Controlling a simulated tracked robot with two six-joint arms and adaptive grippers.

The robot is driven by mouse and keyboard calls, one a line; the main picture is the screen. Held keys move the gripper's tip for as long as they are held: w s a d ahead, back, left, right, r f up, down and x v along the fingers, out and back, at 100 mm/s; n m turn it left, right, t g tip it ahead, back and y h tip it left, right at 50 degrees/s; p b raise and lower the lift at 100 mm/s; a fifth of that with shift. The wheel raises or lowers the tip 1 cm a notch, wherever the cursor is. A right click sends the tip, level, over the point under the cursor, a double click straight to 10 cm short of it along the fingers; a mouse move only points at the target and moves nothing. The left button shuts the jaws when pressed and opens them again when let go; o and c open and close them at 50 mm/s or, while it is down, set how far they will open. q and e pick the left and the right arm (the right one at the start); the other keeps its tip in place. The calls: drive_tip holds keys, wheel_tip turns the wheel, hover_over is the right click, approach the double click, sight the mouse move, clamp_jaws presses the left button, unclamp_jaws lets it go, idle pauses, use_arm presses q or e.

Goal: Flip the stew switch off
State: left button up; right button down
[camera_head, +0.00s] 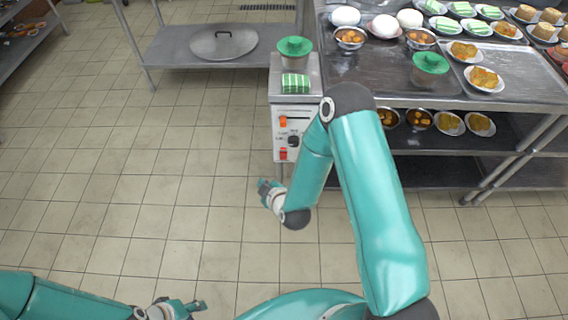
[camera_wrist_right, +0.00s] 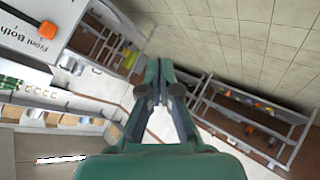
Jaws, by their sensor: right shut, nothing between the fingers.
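A white control panel (camera_head: 281,148) on the front of the cooker unit carries an upper orange switch (camera_head: 283,121), a black knob (camera_head: 293,140) and a lower red-orange switch (camera_head: 283,154). I cannot read in the head view which switch is the stew one. In the right wrist view, an orange switch (camera_wrist_right: 47,31) shows on a tilted white panel by a label that seems to read "Front Both". My right gripper (camera_head: 264,187) is shut and empty, below and left of the panel and apart from it. Its fingers (camera_wrist_right: 159,72) meet at the tips. My left gripper (camera_head: 196,305) is low, at the bottom edge.
A green-lidded container (camera_head: 295,46) and a green-white packet (camera_head: 295,83) stand on the cooker. A steel table (camera_head: 341,80) with bowls and plates is to the right. The tiled floor at left is clear.

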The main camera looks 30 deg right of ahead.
sight(285, 155)
drive_tip(key=w+d+f+n+t+h+b, duration=0.4)
drive_tip(key=w+d+f+t+h+b, duration=0.25)
drive_tip(key=d+h+b, duration=0.35)
use_arm(q)
wheel_tip(285, 155, down, 24)
drive_tip(key=b, duration=1.2)
drive_tip(key=shift+r, duration=0.2)
use_arm(e)
wheel_tip(285, 155, down, 15)
drive_tip(key=s, duration=0.1)
drive_tip(key=shift+s+a+g, duration=0.25)
drive_tip(key=shift+s+g, duration=0.15)
drive_tip(key=shift+g, duration=0.05)
drive_tip(key=b+x, duration=0.3)
drive_tip(key=x, duration=1.1)
use_arm(q)
wheel_tip(285, 155, down, 3)
drive_tip(key=shift+r, duration=0.1)
